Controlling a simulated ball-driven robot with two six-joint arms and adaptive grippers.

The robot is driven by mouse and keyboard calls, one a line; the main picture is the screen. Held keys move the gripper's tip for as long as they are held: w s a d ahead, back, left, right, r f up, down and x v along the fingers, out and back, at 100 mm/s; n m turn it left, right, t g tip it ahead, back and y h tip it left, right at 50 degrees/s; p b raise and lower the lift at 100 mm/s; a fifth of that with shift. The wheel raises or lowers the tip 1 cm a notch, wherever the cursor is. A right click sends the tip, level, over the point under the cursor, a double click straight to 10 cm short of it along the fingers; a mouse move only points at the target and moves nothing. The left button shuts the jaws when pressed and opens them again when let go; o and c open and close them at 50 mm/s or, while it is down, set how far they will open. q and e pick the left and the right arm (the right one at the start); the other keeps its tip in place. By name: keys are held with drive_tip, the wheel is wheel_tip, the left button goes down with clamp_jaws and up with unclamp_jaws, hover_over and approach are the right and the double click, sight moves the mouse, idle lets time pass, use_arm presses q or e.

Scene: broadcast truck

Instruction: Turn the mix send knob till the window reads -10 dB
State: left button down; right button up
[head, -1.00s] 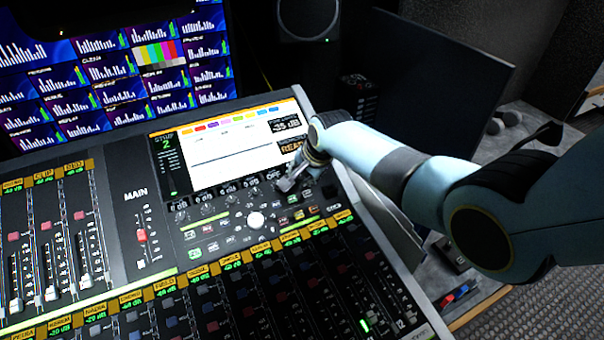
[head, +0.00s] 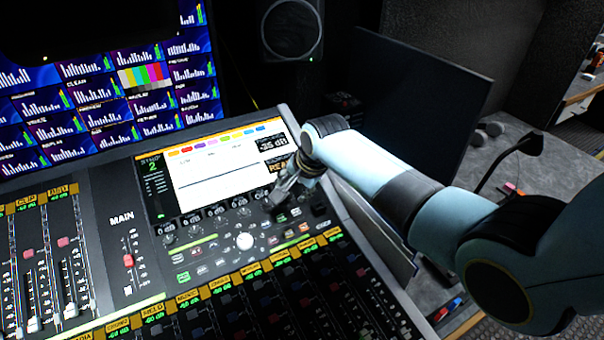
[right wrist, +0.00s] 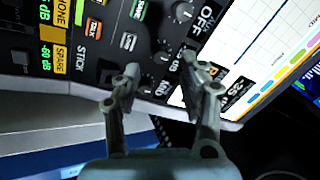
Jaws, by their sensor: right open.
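The readout window (head: 271,143) at the right of the console screen appears to read -35 dB. It also shows in the right wrist view (right wrist: 236,90), turned sideways. My right gripper (head: 281,192) is over the control panel's upper right, below the screen. In the right wrist view its two fingers (right wrist: 163,84) are apart with nothing held between them. A small dark knob (right wrist: 164,58) lies ahead of the gap, and another dark knob (right wrist: 183,12) is beside a window reading OFF. I cannot tell which knob is the mix send. My left gripper is out of view.
A white ball-like control (head: 244,241) sits mid-panel. Fader strips (head: 45,270) fill the left and front. A dark monitor (head: 418,105) and a gooseneck microphone (head: 508,160) stand right of the console. The wrist view shows lit buttons (right wrist: 93,27) near the left finger.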

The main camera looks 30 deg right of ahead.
drive_tip(key=v, duration=0.8)
drive_tip(key=shift+s+f, duration=0.1)
